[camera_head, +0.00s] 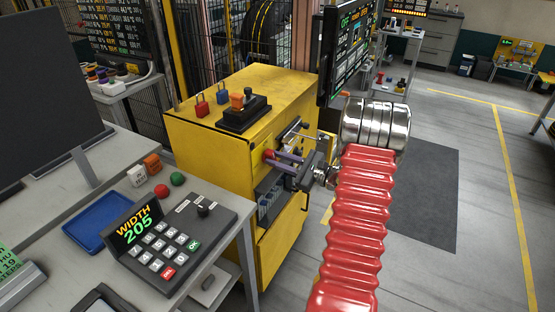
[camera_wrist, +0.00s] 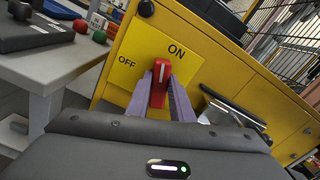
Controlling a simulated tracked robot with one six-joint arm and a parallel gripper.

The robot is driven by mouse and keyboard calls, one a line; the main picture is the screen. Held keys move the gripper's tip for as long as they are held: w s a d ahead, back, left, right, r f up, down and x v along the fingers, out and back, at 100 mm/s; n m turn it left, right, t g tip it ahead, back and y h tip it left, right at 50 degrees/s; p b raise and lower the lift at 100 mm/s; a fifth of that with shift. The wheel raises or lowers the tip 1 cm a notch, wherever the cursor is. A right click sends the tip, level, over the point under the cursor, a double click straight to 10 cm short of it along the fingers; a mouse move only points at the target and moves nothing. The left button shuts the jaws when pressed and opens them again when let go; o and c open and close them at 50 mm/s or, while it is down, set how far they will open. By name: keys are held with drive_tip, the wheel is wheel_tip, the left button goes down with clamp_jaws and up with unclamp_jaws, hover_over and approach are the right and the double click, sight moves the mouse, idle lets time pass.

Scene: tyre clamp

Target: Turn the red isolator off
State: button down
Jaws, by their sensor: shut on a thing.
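The red isolator (camera_wrist: 159,84) is a red handle with a white line, mounted on a yellow plate (camera_wrist: 196,68) marked ON and OFF. In the wrist view the handle stands nearly upright, its top between the two words and closer to ON. My gripper (camera_wrist: 161,92) has its two purple fingers on either side of the handle and is shut on it. In the head view the red isolator (camera_head: 268,154) shows on the front of the yellow cabinet (camera_head: 205,150), with my gripper (camera_head: 279,158) reaching it from the right. The handle's base is partly hidden by the fingers.
A grey bench (camera_head: 215,262) with a keypad reading WIDTH 205 (camera_head: 165,240) and a blue tray (camera_head: 98,222) stands left of the cabinet. A dark control box (camera_head: 244,117) and padlocks (camera_head: 202,106) sit on the cabinet. Open floor (camera_head: 470,200) lies to the right.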

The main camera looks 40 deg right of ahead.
drive_tip(key=shift+s+a+f+n, duration=0.1)
drive_tip(key=shift+f+n, duration=0.05)
drive_tip(key=shift+n, duration=2.15)
drive_tip(key=shift+a+f+n, duration=0.1)
drive_tip(key=shift+f+n, duration=0.05)
drive_tip(key=shift+n, duration=2.15)
drive_tip(key=shift+s+a+f+n, duration=0.1)
drive_tip(key=shift+f+n, duration=0.05)
drive_tip(key=shift+n, duration=2.15)
drive_tip(key=c, duration=1.6)
unclamp_jaws()
drive_tip(key=shift+w, duration=0.1)
drive_tip(key=shift+o, duration=0.2)
drive_tip(key=shift+d, duration=0.1)
drive_tip(key=v, duration=1.3)
drive_tip(key=shift+s, duration=0.4)
